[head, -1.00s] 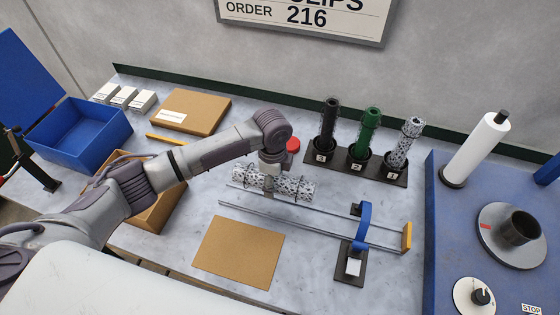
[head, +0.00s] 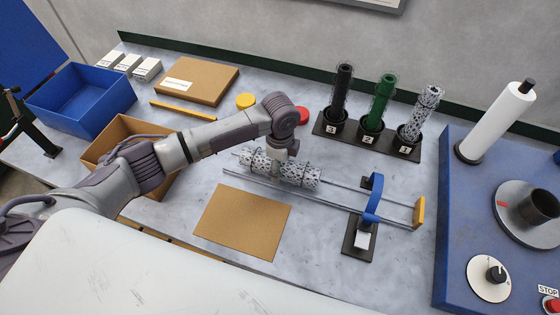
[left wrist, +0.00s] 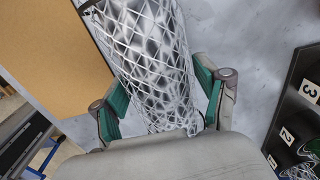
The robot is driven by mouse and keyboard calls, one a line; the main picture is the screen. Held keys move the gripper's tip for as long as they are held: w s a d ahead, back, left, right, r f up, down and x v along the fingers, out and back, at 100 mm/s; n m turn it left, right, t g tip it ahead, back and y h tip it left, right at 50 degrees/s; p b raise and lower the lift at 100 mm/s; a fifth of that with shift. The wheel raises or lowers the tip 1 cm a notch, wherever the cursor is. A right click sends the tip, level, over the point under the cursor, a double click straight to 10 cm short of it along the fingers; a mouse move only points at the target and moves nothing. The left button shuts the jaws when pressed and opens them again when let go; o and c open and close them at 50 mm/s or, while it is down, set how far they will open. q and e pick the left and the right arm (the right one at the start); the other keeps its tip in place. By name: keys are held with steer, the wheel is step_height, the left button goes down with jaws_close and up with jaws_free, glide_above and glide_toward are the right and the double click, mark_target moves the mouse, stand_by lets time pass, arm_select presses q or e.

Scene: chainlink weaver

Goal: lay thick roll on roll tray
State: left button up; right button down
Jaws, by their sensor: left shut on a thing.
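The thick roll (head: 299,175) is a grey-and-white mesh cylinder, lying on its side. My left gripper (head: 282,158) is shut around its middle from above. In the left wrist view the mesh roll (left wrist: 152,60) runs between the two green-padded fingers (left wrist: 163,100). The roll tray (head: 345,203) is a pair of long metal rails with a yellow end stop (head: 419,212) at the right. The roll is over the left part of the rails, roughly along them. I cannot tell whether it touches them. My right gripper is out of view.
A blue strap on a black stand (head: 359,237) crosses the rails towards the right. A brown sheet (head: 243,220) lies in front. Behind, a black rack (head: 325,129) holds three upright rolls. A blue machine (head: 453,215) stands at right, an open cardboard box (head: 105,140) at left.

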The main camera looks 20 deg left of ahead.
arm_select(q)
steer(key=shift+f, duration=0.1)
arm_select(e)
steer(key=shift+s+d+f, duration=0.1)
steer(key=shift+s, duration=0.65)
arm_select(q)
steer(key=shift+f, duration=0.2)
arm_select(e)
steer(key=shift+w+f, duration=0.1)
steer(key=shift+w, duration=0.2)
arm_select(q)
steer(key=shift+f, duration=0.35)
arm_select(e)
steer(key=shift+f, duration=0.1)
arm_select(q)
steer(key=o, duration=1.4)
steer(key=shift+o, duration=0.9)
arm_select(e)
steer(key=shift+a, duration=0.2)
arm_select(q)
step_height(320, 180, up, 12)
steer(key=shift+r, duration=0.1)
